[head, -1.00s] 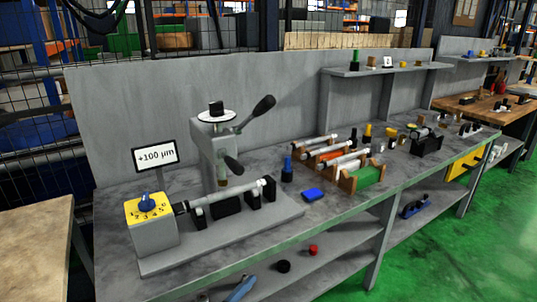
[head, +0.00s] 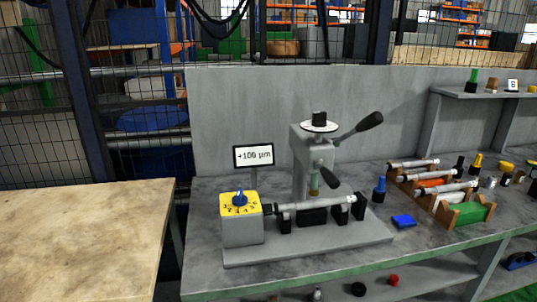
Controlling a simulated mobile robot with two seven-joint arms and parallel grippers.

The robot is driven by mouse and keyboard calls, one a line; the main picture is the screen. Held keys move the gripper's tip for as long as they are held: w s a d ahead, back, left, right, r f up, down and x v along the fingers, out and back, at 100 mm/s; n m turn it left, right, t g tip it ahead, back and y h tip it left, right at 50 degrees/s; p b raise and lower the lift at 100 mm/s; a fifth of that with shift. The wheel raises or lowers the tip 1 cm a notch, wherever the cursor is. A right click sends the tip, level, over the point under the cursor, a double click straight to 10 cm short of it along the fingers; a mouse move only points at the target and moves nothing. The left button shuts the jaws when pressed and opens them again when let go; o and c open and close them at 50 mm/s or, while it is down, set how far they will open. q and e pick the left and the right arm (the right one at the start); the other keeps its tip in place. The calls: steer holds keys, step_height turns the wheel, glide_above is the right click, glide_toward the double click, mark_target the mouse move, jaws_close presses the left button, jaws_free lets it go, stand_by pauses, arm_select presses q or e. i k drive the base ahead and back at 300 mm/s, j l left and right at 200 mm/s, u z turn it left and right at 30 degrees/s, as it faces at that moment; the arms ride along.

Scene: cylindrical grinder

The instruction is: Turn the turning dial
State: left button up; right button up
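The turning dial is a blue knob (head: 239,198) on the yellow numbered top (head: 229,209) of a grey box (head: 242,231). The box stands at the left end of the grinder's grey base plate (head: 300,245). A grey shaft (head: 312,204) runs from the box to the right across black supports. A sign (head: 253,156) reading "+100 µm" stands behind the dial. Neither of my grippers shows in the head view. Nothing touches the dial.
A press-like stand with black-handled levers (head: 316,150) rises behind the shaft. A blue block (head: 403,221) and a blue-capped bottle (head: 379,190) are to its right, then racks of rods (head: 449,194). A wooden table (head: 90,230) stands at the left, with a narrow gap between.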

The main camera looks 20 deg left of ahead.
mark_target(239, 200)
steer(key=i+l+u, duration=0.1)
steer(key=u, duration=0.95)
